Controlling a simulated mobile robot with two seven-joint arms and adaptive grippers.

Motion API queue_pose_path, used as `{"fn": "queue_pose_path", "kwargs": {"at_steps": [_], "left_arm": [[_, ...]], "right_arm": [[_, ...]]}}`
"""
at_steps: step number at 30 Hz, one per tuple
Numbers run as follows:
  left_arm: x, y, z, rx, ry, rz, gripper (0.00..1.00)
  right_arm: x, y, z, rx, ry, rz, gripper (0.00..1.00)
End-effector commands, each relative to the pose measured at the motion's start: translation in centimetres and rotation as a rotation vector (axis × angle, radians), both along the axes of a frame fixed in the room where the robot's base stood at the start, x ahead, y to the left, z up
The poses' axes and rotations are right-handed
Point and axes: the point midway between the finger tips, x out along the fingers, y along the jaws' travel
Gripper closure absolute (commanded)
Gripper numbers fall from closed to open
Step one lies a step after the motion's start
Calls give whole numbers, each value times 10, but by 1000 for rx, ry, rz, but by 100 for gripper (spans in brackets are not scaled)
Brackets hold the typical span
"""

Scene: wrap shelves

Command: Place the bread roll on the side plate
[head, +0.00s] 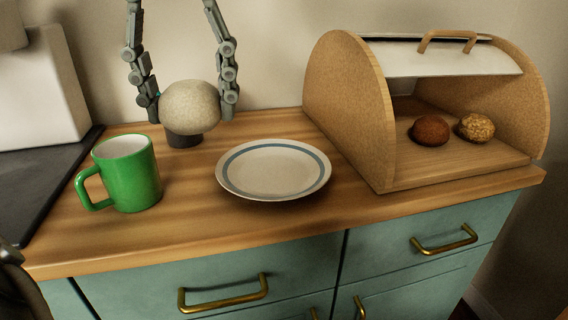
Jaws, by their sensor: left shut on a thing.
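A pale, speckled, round bread roll (190,106) is held at the back of the wooden counter, behind and left of the side plate. My left gripper (191,100) reaches down from above, with one jointed finger on each side of the roll, shut on it. A short dark shape (184,140) shows directly under the roll; I cannot tell whether they touch. The side plate (274,170) is white with a blue ring, lies flat and is empty. The roll is apart from the plate. My right gripper is not in view.
A green mug (130,175) stands left of the plate. An open wooden bread box (352,110) on the right holds a red-brown roll (430,131) and a seeded roll (476,127). The counter's front edge (280,230) lies above teal drawers. Space around the plate is clear.

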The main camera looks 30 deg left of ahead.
Motion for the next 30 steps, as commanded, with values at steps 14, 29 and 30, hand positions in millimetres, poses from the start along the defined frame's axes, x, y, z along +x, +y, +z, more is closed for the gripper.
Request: {"fn": "queue_pose_path", "kwargs": {"at_steps": [14,29,30], "left_arm": [[50,-16,-49,-1,10,14,76],[106,-33,-89,-4,3,12,76],[106,-33,-94,-4,3,11,76]], "right_arm": [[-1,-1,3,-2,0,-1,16],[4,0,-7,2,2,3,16],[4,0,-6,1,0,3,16]]}}
